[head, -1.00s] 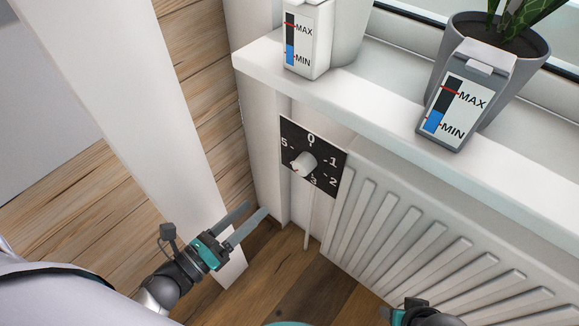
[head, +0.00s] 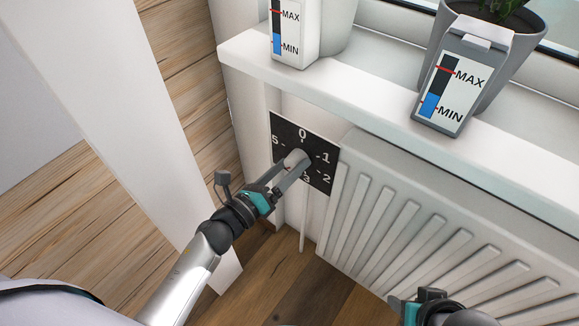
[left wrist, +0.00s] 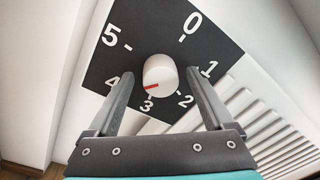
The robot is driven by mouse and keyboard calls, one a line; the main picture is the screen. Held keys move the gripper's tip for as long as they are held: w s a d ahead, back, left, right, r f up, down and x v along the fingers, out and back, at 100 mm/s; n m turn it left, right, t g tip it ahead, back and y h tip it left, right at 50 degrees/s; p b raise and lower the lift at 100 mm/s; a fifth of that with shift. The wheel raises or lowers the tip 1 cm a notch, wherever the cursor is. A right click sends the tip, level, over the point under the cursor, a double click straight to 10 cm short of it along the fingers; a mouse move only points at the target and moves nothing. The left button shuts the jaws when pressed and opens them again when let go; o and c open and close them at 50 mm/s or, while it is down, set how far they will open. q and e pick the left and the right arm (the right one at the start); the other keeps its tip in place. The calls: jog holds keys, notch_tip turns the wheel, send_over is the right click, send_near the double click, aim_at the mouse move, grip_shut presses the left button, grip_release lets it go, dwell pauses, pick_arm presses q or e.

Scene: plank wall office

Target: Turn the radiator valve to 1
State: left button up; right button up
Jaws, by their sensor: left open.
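The radiator valve is a white round knob (left wrist: 160,75) with a red mark, in front of a black dial plate (left wrist: 145,20) numbered 0 to 5. The red mark points down-left, between 3 and 4. In the head view the knob (head: 296,158) is partly hidden by my left gripper (head: 291,163). In the left wrist view my left gripper (left wrist: 159,73) is open, with one finger on each side of the knob. Gaps show between the fingers and the knob. My right gripper (head: 428,302) is at the bottom edge; its fingers cannot be made out.
A white ribbed radiator (head: 420,220) stands right of the dial. A white sill (head: 350,88) juts out above it, carrying a white water gauge (head: 291,35), a grey one (head: 452,85) and plant pots. A white post (head: 115,90) stands at the left.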

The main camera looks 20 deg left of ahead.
pick_arm(q)
jog(key=shift+w+d, duration=0.1)
jog(key=shift+w, duration=0.1)
grip_shut()
dwell(0.6)
